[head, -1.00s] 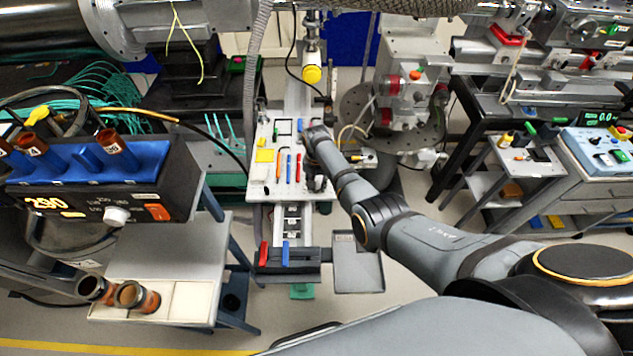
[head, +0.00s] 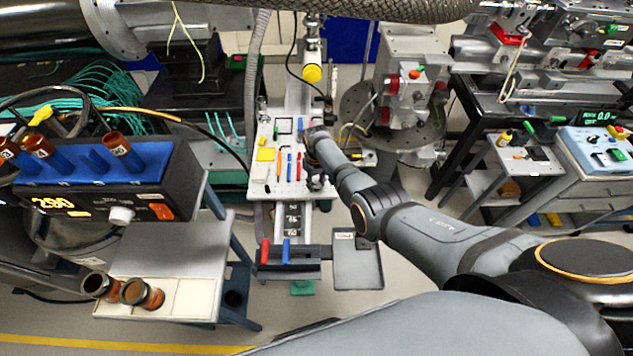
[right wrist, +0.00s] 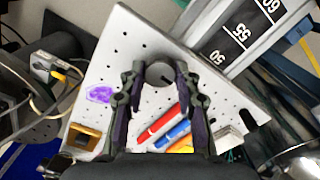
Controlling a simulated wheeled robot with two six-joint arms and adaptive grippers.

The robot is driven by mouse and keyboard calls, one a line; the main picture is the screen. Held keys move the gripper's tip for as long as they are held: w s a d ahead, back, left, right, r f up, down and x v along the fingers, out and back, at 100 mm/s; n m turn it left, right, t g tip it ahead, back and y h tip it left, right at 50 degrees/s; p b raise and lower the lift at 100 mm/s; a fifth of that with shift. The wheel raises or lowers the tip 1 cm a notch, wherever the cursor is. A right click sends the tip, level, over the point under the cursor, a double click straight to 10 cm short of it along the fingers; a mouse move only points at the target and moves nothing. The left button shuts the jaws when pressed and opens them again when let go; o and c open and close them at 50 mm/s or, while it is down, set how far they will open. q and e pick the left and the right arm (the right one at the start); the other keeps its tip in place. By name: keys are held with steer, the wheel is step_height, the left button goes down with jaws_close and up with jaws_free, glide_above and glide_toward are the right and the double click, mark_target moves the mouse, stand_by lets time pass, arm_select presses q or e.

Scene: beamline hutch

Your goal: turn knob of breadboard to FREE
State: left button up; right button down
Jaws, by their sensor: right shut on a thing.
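The white breadboard (head: 262,186) lies on the rail in the middle of the head view; its perforated surface fills much of the right wrist view (right wrist: 118,48). The round grey knob (right wrist: 159,73) is near the board's edge and has a dark pointer line on its top. My right gripper (right wrist: 160,70) has one finger on each side of the knob and is shut on it. In the head view my right gripper (head: 316,181) is small at the board's near right corner and hides the knob. No FREE label is readable. My left gripper is not in view.
A red pen (right wrist: 158,122), a blue pen (right wrist: 173,134) and an orange one lie on the board close to my fingers. A numbered rail scale (right wrist: 237,35) runs beside the board. A grey tray (head: 358,262) sits nearer, right of the rail.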

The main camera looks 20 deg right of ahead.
mark_target(316, 185)
steer(key=c, duration=2.1)
jaws_free()
steer(key=shift+n, duration=0.4)
jaws_close()
steer(key=o, duration=1.1)
jaws_free()
steer(key=shift+o, duration=0.2)
step_height(316, 185, up, 12)
